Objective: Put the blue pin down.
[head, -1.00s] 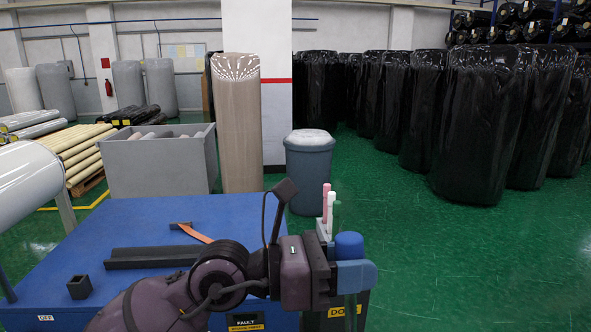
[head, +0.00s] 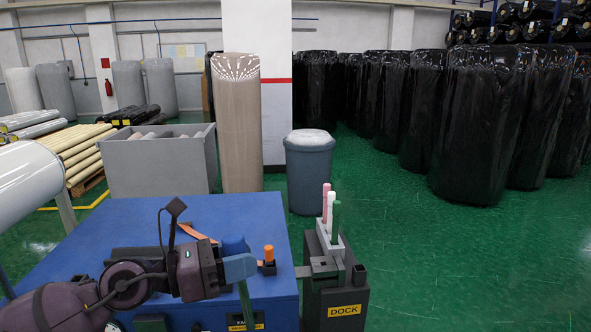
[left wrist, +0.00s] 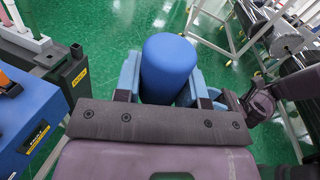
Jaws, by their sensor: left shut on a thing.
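The blue pin (head: 233,243) is held upright in my left gripper (head: 238,266), its rounded top showing above the light-blue fingers. In the left wrist view the blue pin (left wrist: 168,62) stands between the two fingers, which are shut on it. The pin's lower end is not clearly seen.
The dock (head: 335,300) beyond the table's right edge carries a rack with pink, white and green pins (head: 336,222). A grey bin (head: 160,165) stands behind the table.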

